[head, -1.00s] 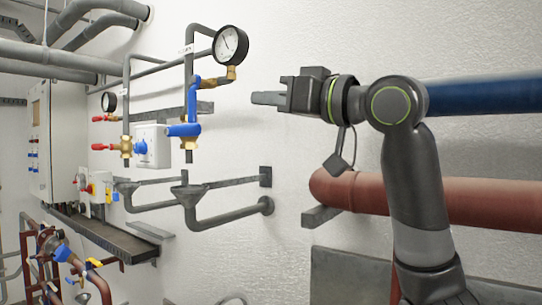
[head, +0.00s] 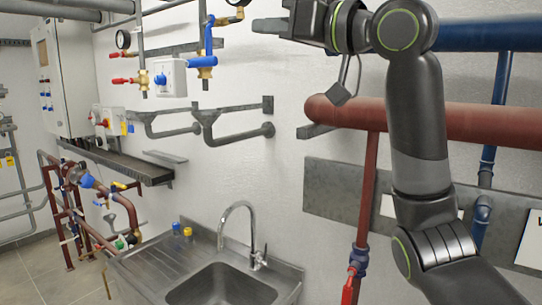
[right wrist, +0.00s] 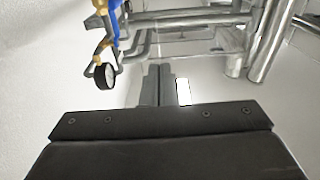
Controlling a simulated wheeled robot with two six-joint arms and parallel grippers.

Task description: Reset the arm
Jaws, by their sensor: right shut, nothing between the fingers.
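My right arm rises at the right of the head view, bent at the elbow, with its right gripper (head: 268,26) at the top pointing left. The gripper is shut and empty, in front of the white wall. In the right wrist view its fingers (right wrist: 158,85) lie together at the middle, beyond the dark gripper body. My left gripper is not in view.
A blue-handled valve (head: 203,61) and a red-handled valve (head: 142,80) are on pipes left of the gripper. A thick red pipe (head: 460,123) runs behind the arm. A steel sink (head: 222,286) with a tap (head: 252,232) stands below. A gauge (right wrist: 105,76) shows in the right wrist view.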

